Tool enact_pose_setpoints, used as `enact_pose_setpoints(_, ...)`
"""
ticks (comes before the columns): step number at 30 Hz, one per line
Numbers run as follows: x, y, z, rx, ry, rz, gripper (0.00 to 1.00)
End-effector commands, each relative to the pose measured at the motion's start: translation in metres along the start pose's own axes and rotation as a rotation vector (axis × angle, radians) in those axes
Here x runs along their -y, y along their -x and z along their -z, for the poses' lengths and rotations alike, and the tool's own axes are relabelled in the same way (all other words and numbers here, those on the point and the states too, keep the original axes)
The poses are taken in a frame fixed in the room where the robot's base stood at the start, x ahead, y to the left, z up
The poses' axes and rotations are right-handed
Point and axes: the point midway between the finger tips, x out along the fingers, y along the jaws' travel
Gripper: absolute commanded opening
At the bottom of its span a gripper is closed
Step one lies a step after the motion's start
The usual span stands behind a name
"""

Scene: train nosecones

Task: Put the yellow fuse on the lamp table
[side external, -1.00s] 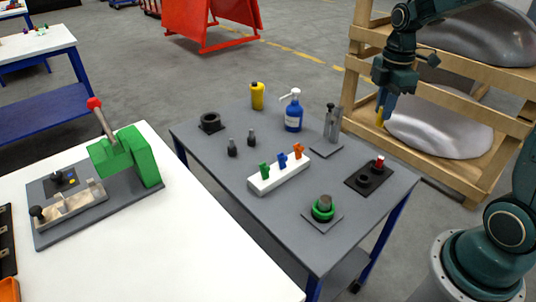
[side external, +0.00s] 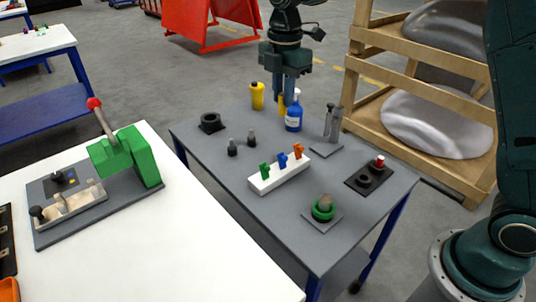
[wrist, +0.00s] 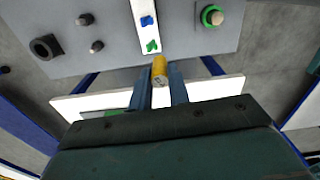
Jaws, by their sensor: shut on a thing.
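My gripper (side external: 285,92) is shut on a yellow fuse (wrist: 159,70), which points down between its fingers. In the side view the yellow fuse (side external: 282,104) is partly hidden by the fingers. My gripper appears above the far part of the grey table (side external: 285,222), in line with the blue bottle (side external: 293,117); its exact height is unclear. A white block (side external: 281,172) on this table carries a green, a blue and an orange piece. I cannot tell which table is the lamp table.
A white table (side external: 170,245) with a green lever fixture (side external: 125,157) is at left.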

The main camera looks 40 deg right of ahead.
Motion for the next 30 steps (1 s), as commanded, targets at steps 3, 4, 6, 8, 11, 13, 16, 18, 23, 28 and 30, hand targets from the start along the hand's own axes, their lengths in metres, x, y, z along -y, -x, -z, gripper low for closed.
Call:
enact_pose_setpoints(3,-0.014,0.004,0.044,0.000,0.092,-0.001,0.00)
enact_pose_setpoints(4,-0.016,0.004,0.054,0.000,0.113,0.000,0.00)
enact_pose_setpoints(6,-0.021,0.007,0.080,0.000,0.163,0.000,0.00)
enact_pose_setpoints(8,-0.024,0.008,0.101,0.000,0.205,-0.001,0.00)
enact_pose_setpoints(11,-0.026,0.011,0.138,0.000,0.275,-0.001,0.00)
enact_pose_setpoints(13,-0.026,0.012,0.165,0.000,0.325,0.000,0.00)
enact_pose_setpoints(16,-0.022,0.014,0.203,0.000,0.396,0.000,0.00)
enact_pose_setpoints(18,-0.018,0.015,0.229,0.000,0.444,0.000,0.00)
enact_pose_setpoints(23,-0.004,0.017,0.280,0.000,0.541,-0.001,0.00)
enact_pose_setpoints(28,0.009,0.018,0.314,0.000,0.607,-0.001,0.00)
enact_pose_setpoints(30,0.013,0.018,0.322,0.000,0.622,0.001,0.00)
